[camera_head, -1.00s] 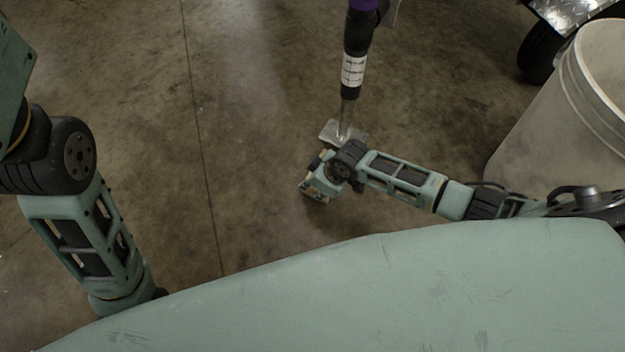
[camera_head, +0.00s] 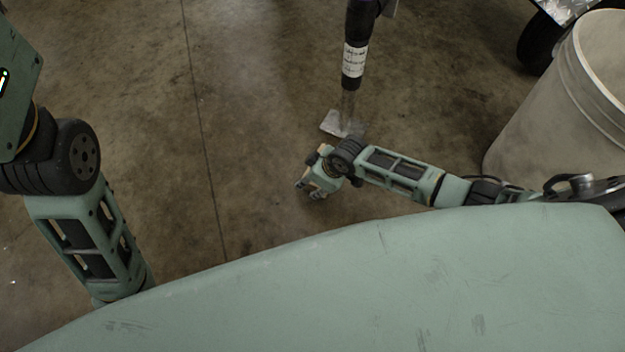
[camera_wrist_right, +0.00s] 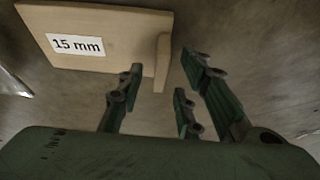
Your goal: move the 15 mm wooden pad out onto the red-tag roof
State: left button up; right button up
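The wooden pad (camera_wrist_right: 100,32) shows in the right wrist view, a pale board with a white "15 mm" label and an upright wooden tab (camera_wrist_right: 162,62) at its right end. My right gripper (camera_wrist_right: 161,78) is open. Its fingers stand apart on either side of the tab, with gaps visible; I see no grip on it. In the head view my right gripper (camera_head: 316,183) is low over the floor, and I cannot make out the pad there. My left arm (camera_head: 85,235) shows at the left, but its gripper is out of view. No red-tag roof is in view.
A big pale bucket (camera_head: 565,105) is at the right, with a trailer wheel (camera_head: 537,45) behind. The floor at centre-left is clear.

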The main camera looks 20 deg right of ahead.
jog(key=v, duration=1.2)
jog(key=shift+w+a+r, duration=0.1)
jog(key=shift+w+a, duration=0.05)
dwell(0.3)
